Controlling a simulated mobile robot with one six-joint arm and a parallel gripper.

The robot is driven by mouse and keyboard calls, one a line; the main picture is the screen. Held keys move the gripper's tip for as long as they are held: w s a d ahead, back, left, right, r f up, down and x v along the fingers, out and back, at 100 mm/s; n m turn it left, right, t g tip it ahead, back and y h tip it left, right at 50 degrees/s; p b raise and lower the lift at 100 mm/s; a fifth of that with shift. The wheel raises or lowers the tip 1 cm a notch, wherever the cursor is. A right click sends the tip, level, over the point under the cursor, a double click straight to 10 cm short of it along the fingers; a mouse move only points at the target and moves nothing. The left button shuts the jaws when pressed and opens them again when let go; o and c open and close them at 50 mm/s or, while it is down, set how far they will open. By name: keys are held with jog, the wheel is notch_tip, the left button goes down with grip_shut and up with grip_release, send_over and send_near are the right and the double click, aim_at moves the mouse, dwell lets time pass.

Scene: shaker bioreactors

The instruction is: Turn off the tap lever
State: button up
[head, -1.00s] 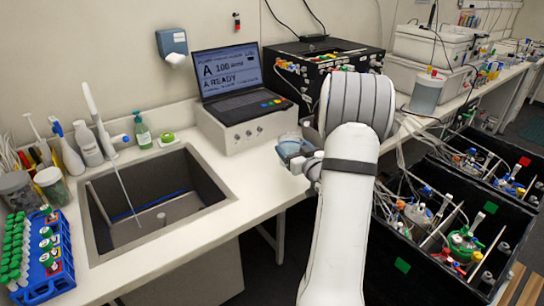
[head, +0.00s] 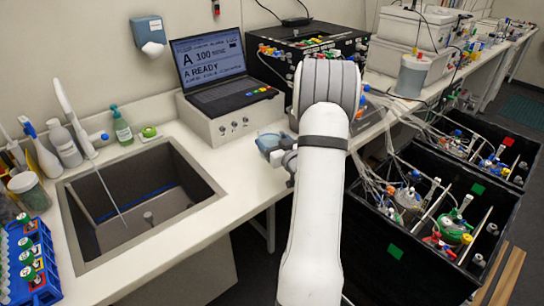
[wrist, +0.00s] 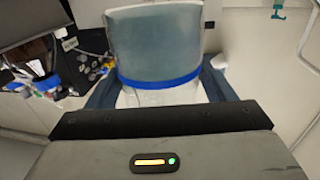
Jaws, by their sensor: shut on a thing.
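The white tap (head: 75,118) slants over the sink (head: 213,198) at the left of the head view. A blue-tipped lever (head: 103,136) sticks out on its right side. A thin pale line, looking like running water, drops from the tap into the sink. My gripper (head: 287,158) is mostly hidden behind my arm, to the right of the sink and well apart from the tap. In the wrist view it is shut on a translucent container (wrist: 155,40) with a blue band. The container also shows in the head view (head: 270,140), above the counter.
Bottles (head: 65,146) crowd the counter left of the tap, and a green soap bottle (head: 122,126) stands behind the sink. A blue tube rack (head: 42,262) is at front left. A laptop (head: 212,75) sits on a grey box. Black bioreactor bins (head: 390,250) stand at right.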

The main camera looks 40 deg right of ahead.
jog(key=shift+f+p, duration=0.55)
jog(key=shift+f, duration=2.65)
jog(key=shift+f, duration=0.15)
jog(key=o, duration=1.1)
